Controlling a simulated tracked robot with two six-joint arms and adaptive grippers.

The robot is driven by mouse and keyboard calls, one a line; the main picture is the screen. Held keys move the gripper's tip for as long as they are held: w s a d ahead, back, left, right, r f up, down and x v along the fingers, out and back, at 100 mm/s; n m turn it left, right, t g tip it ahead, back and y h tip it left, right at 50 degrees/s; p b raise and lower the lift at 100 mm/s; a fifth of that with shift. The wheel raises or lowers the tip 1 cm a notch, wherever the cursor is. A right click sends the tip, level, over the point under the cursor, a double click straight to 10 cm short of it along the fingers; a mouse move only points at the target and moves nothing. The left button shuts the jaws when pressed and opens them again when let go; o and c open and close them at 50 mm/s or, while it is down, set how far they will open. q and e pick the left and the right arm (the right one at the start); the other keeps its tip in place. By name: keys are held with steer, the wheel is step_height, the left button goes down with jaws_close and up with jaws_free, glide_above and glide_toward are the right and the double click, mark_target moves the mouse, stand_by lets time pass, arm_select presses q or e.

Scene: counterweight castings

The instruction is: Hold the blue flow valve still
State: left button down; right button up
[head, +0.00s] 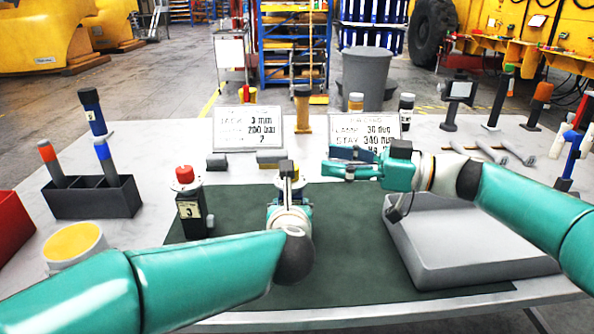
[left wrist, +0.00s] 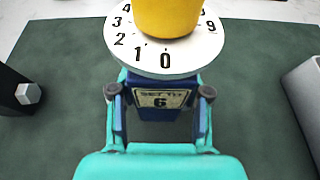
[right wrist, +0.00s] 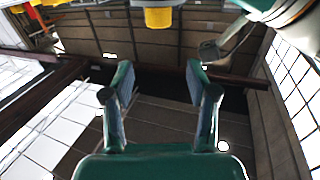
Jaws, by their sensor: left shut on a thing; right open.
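The blue flow valve (left wrist: 160,113) fills the middle of the left wrist view. It has a yellow knob (left wrist: 168,15), a white numbered dial with 0 at the near side, and a label reading "SET TO 6". My left gripper (left wrist: 161,100) is shut on its blue body, one finger on each side, below the dial. In the head view my left gripper (head: 287,185) is over the green mat and largely hides the valve. My right gripper (head: 350,163) is open and empty, pointing left above the mat's back edge. Its spread fingers (right wrist: 160,85) show in the right wrist view.
A black unit with a red knob (head: 190,212) stands left on the green mat (head: 345,265). A grey block (head: 470,250) is at right. Two signs (head: 247,128) (head: 365,127) stand behind. A dark holder (head: 95,197) with several tools is at left.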

mark_target(297, 167)
steer(key=a+f, duration=0.1)
steer(key=a, duration=0.1)
steer(key=w+a+f, duration=0.1)
steer(key=a, duration=0.1)
steer(key=w+a+f, duration=0.1)
steer(key=a, duration=0.2)
steer(key=shift+w+f, duration=0.2)
steer(key=shift+w, duration=0.05)
jaws_close()
steer(key=shift+w, duration=0.1)
